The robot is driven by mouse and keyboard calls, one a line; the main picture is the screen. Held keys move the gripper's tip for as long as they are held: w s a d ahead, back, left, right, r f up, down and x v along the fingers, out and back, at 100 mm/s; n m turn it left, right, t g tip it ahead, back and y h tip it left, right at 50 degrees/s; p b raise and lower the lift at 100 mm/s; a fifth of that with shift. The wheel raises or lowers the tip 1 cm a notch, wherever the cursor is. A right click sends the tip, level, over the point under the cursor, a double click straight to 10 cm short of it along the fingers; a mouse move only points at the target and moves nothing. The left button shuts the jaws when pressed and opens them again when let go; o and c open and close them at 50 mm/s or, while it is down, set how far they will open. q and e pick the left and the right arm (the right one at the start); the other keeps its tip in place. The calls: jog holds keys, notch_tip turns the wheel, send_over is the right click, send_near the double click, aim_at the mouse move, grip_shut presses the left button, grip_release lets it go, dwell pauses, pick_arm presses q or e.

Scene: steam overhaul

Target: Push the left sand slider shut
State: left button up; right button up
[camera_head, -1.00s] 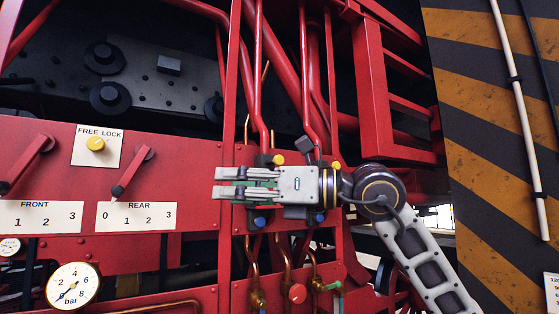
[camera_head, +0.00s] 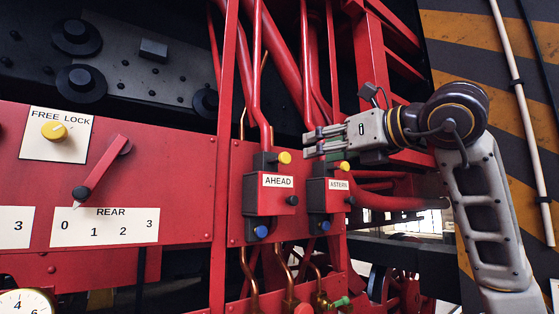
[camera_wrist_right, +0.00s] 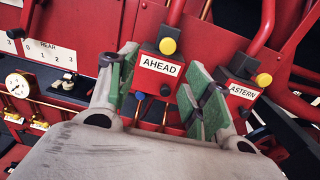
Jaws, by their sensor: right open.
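Two red valve boxes with black ends are fixed on the red panel in the head view. The left one is labelled AHEAD (camera_head: 278,196) and the right one ASTERN (camera_head: 339,197). Each has a yellow button at the top, a blue one at the bottom and a black knob at its right side. None is labelled as a sand slider. My right gripper (camera_head: 309,143) points left, above and in front of the ASTERN box, apparently touching nothing. In the right wrist view, its open green-padded fingers (camera_wrist_right: 162,72) frame the AHEAD box (camera_wrist_right: 159,78). My left gripper is out of view.
Left on the panel are a yellow FREE LOCK knob (camera_head: 54,131) and a red REAR lever (camera_head: 100,172) over a numbered plate. A gauge (camera_head: 25,303) shows at bottom left. Red pipes (camera_head: 286,70) rise behind the boxes, and copper pipes (camera_head: 249,274) hang below.

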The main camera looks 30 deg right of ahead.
aim_at(287, 157)
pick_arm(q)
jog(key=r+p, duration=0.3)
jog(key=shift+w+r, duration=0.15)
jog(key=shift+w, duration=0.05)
pick_arm(e)
jog(key=shift+m+h, duration=0.3)
jog(key=shift+h, duration=0.2)
jog(key=w, duration=1.3)
jog(key=shift+w+r, duration=0.25)
jog(key=shift+w, duration=0.1)
grip_shut()
